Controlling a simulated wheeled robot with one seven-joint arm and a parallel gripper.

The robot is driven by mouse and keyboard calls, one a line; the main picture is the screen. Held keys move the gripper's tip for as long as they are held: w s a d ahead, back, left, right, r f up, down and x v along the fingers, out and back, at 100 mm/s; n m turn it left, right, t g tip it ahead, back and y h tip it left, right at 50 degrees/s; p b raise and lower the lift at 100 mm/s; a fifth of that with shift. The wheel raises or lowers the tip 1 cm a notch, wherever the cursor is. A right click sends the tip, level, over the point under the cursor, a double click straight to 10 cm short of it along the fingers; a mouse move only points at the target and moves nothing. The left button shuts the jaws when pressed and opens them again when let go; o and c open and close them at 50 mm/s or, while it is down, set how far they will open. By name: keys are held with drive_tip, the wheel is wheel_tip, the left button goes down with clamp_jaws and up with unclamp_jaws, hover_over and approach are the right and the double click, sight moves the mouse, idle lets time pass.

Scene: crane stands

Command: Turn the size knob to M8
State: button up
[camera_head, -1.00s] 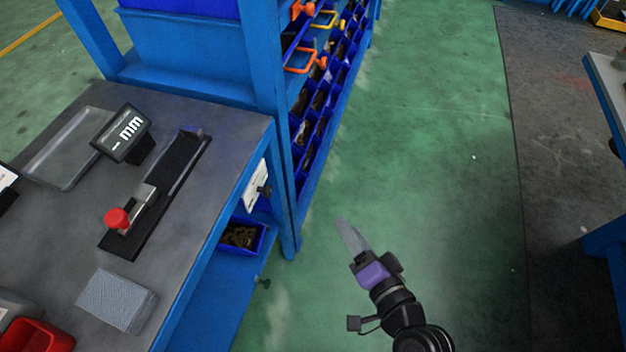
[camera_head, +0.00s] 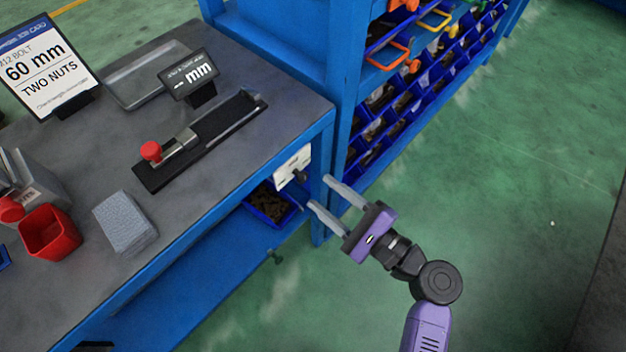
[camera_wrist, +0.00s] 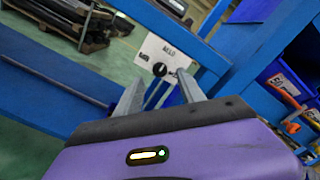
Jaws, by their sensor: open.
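The size knob (camera_head: 299,176) is a small dark knob on a white plate (camera_head: 286,167) at the bench's right end. In the wrist view the knob (camera_wrist: 159,69) shows on its white plate (camera_wrist: 168,52), just beyond and roughly between my fingertips. The plate's lettering is too small to read, so I cannot tell the setting. My gripper (camera_head: 320,192), purple with grey fingers, is open and empty. It is right of the plate and points at it. It also shows in the wrist view (camera_wrist: 160,82). The fingers look apart from the knob.
A blue post (camera_head: 323,180) and bin rack (camera_head: 420,90) stand close by my fingers. A blue bin (camera_head: 270,205) is on the shelf below. The bench holds a job card (camera_head: 45,65) reading 60 mm, a mm display (camera_head: 190,78) and a red cup (camera_head: 50,234). Floor at right is clear.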

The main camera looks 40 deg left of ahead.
sight(305, 180)
drive_tip(key=shift+w+a, duration=0.2)
drive_tip(key=shift+a, duration=2.2)
clamp_jaws()
